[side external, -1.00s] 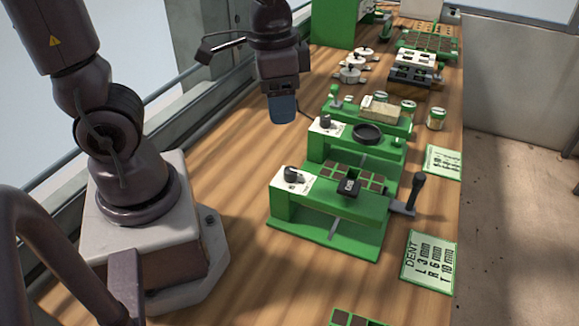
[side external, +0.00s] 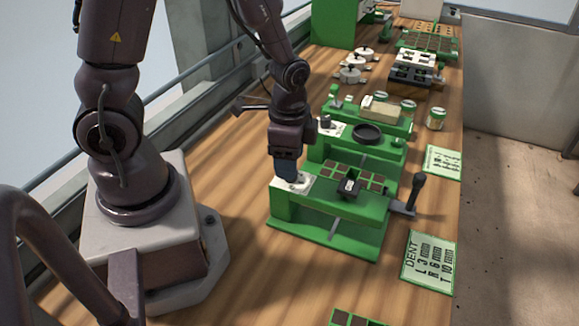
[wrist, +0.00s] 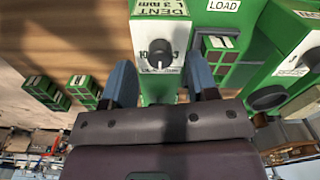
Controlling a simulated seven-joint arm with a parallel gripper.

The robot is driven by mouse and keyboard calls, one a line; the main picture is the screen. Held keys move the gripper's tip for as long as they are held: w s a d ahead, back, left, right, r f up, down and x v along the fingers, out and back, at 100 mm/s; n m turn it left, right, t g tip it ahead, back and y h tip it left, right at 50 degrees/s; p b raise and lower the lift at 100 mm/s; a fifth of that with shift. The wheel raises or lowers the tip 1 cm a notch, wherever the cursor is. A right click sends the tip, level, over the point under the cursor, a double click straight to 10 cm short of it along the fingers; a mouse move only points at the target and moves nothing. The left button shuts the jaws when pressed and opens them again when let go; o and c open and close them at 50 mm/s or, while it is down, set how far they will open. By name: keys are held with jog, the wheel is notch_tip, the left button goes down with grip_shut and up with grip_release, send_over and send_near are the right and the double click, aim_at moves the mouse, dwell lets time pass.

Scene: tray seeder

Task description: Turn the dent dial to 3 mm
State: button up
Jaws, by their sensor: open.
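The dent dial (wrist: 163,57) is a dark round knob on a white plate marked with numbers, at the left end of the front green station (side external: 340,208). In the wrist view the knob sits between my fingers, with a gap on each side. A label (wrist: 160,9) above it reads DENT and L 3 mm. My gripper (wrist: 162,76) is open, its two blue fingers apart. In the side view my gripper (side external: 287,173) is low at the white plate (side external: 303,184) and partly hides the dial. I cannot tell whether a finger touches the knob.
A green card (side external: 430,262) lists DENT L 3 mm, R 6 mm, T 10 mm. A black lever (side external: 416,190) stands at the station's right end. A second green station with a black ring (side external: 367,134) is close behind.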

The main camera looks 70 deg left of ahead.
jog(key=shift+f, duration=1.3)
jog(key=shift+c, duration=0.3)
jog(key=c, duration=0.9)
jog(key=shift+n, duration=0.3)
jog(key=n, duration=0.5)
jog(key=shift+d, duration=0.1)
jog(key=n, duration=0.6)
jog(key=shift+o, duration=0.2)
jog(key=shift+n, duration=0.3)
